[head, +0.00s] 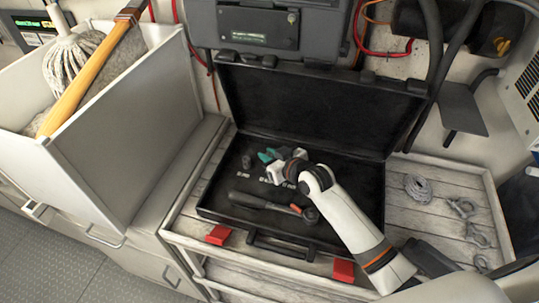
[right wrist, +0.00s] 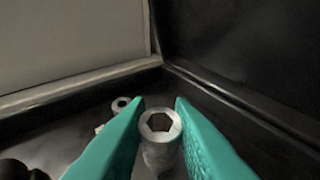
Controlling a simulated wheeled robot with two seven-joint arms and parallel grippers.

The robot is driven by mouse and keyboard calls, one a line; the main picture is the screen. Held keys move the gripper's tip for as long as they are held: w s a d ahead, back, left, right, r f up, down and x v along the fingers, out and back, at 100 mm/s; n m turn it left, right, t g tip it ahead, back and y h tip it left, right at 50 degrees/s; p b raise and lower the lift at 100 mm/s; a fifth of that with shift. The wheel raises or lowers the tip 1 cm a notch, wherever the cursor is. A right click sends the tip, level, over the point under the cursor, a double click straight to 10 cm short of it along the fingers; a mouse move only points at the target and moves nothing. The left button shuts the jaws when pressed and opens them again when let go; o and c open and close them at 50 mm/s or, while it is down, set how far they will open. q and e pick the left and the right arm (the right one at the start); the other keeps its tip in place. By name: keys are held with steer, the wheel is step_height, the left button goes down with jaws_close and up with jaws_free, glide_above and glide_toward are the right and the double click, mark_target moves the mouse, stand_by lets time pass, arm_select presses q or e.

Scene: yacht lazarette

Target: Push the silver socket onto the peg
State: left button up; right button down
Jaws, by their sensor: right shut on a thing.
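In the right wrist view the silver socket (right wrist: 160,128) stands between the teal fingers of my right gripper (right wrist: 160,108), its hexagonal opening facing the camera. The gripper is shut on it. In the head view my right gripper (head: 267,154) is low inside the open black case (head: 210,200), toward its back left. I cannot make out the silver socket there. A small pale ring-shaped piece (right wrist: 122,104) is just beyond the left finger in the wrist view. I cannot tell whether it is the peg. What is under the held socket is hidden. My left gripper is not in view.
A dark socket (head: 247,162) stands left of the gripper. A ratchet (head: 265,203) lies across the case's front. The raised lid (head: 315,105) stands behind. Rope (head: 418,188) and shackles (head: 463,207) lie on the planks right of the case. A grey bin (head: 130,125) is at left.

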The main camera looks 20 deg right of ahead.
steer(key=shift+f+b, duration=0.8)
steer(key=shift+f, duration=0.2)
steer(key=shift+f+b, duration=0.45)
steer(key=shift+f, duration=0.35)
steer(key=c, duration=1.2)
jaws_free()
steer(key=shift+o, duration=0.2)
steer(key=b+v, duration=0.1)
steer(key=v, duration=1.1)
